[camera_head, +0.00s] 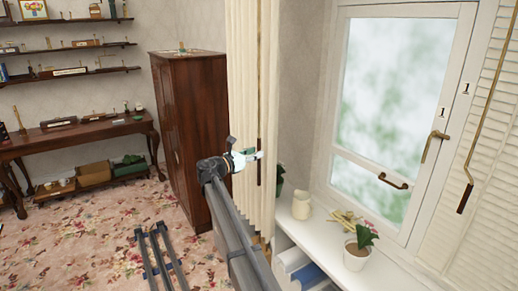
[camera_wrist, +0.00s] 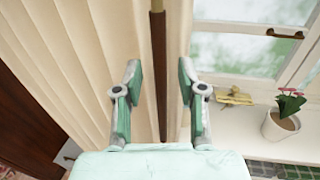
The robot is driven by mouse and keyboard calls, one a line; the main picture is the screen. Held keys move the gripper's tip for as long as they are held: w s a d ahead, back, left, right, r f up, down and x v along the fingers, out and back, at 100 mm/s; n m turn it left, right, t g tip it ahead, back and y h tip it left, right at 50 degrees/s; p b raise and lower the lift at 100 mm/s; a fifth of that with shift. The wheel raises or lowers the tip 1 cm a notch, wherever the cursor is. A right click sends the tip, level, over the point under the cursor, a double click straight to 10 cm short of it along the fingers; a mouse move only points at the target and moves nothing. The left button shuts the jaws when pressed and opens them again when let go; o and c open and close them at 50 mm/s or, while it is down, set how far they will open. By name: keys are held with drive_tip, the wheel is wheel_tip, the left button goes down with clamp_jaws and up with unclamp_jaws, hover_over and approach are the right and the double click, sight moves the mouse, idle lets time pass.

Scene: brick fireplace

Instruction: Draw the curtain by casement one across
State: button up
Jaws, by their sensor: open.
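The cream pleated curtain (camera_head: 241,90) hangs bunched at the left of casement one (camera_head: 390,110), which bears a "1" label. A brass draw rod (camera_head: 261,62) with a dark brown handle (camera_head: 260,172) hangs along the curtain's right part. My gripper (camera_head: 252,156) is beside the handle in the head view. In the wrist view my gripper (camera_wrist: 160,75) is open, its two green-padded fingers apart. The brown handle (camera_wrist: 158,60) runs upright through the gap between the fingers as seen there; I cannot tell how deep between them it lies. The curtain (camera_wrist: 95,60) fills the left side.
A wooden cabinet (camera_head: 190,130) stands left of the curtain.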

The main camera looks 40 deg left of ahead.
drive_tip(key=shift+w+d+p, duration=0.15)
drive_tip(key=shift+w+p, duration=0.15)
drive_tip(key=shift+w, duration=1.05)
clamp_jaws()
